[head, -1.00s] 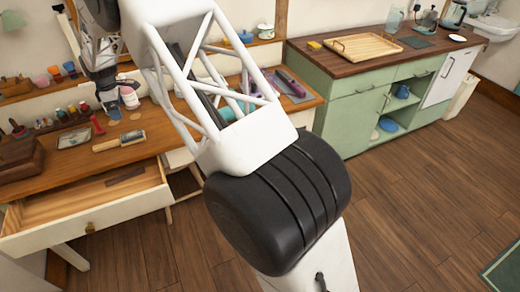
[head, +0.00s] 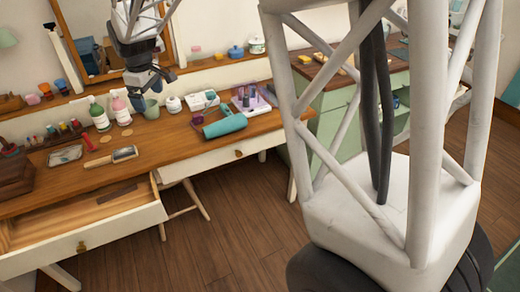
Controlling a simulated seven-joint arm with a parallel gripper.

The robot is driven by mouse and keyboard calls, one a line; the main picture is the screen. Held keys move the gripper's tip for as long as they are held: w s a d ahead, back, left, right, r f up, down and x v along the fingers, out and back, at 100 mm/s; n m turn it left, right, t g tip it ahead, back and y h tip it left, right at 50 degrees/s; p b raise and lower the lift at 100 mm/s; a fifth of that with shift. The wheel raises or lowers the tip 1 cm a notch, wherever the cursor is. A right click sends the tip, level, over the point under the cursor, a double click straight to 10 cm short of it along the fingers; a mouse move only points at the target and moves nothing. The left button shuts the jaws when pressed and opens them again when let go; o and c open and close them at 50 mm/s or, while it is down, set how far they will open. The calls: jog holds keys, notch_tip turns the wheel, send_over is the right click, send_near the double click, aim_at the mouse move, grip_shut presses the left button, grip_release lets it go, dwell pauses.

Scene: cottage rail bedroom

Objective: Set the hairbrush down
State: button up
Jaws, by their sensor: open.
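A brush with a pale wooden handle and a grey head, which looks like the hairbrush (head: 111,157), lies flat on the wooden desk (head: 165,150) near its front edge, above the open drawer (head: 90,222). My gripper (head: 147,88) is at the back of the desk, in front of the mirror, above and right of the brush and clear of it. It is open, and I see nothing held in it. It hangs close over a green cup (head: 151,109); I cannot tell whether they touch.
Bottles (head: 99,115) and a pink-topped bottle (head: 121,112) stand left of my gripper. A teal hairdryer (head: 225,123) lies to the right, near a purple tray (head: 250,104). A dark flat item (head: 117,192) lies in the drawer. The desk's middle is clear. My arm hides much of the right side.

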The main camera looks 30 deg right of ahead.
jog(key=s+d+r+m, duration=0.2)
jog(key=s+d+r, duration=0.25)
jog(key=s, duration=0.45)
jog(key=s+d+f+m, duration=0.1)
jog(key=s+d+m, duration=0.1)
jog(key=s, duration=0.8)
jog(key=s+d+f+m+t, duration=0.1)
jog(key=s+d+m, duration=0.2)
jog(key=s, duration=0.8)
jog(key=s+d+f+m, duration=0.1)
jog(key=s+d+m, duration=0.2)
jog(key=s, duration=0.8)
jog(key=shift+d+t, duration=0.3)
jog(key=shift+d, duration=0.6)
